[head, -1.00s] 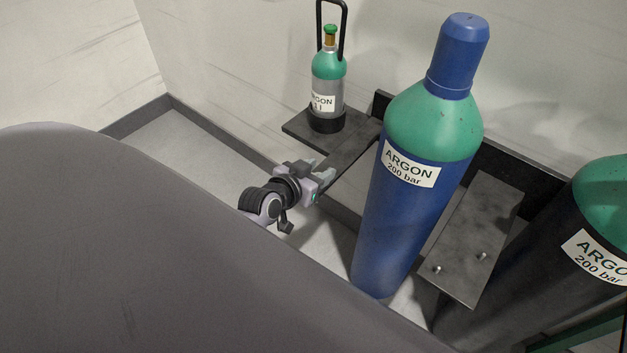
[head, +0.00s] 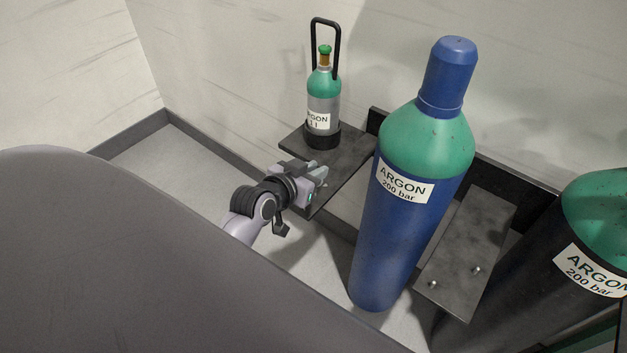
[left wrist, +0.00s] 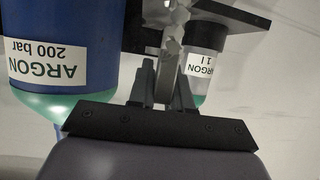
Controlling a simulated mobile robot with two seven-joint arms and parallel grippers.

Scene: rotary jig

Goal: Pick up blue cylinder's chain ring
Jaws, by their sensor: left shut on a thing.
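The tall blue cylinder (head: 395,240) with a green shoulder, blue cap and "ARGON 200 bar" label stands upright right of centre; it also fills the left of the left wrist view (left wrist: 100,50). My left gripper (head: 319,174) is left of it, in front of the small shelf. In the left wrist view my fingers (left wrist: 165,72) are shut on a narrow grey piece (left wrist: 167,82) that runs up between them, with pale link-like shapes above. I take this for the chain ring, but its round shape does not show. In the head view the fingers hide it.
A small green-topped argon bottle (head: 322,100) with a black handle stands on the dark shelf (head: 345,160) behind my gripper. A dark shelf with two pegs (head: 465,250) and a black argon cylinder (head: 535,265) are at the right. Bare floor lies left.

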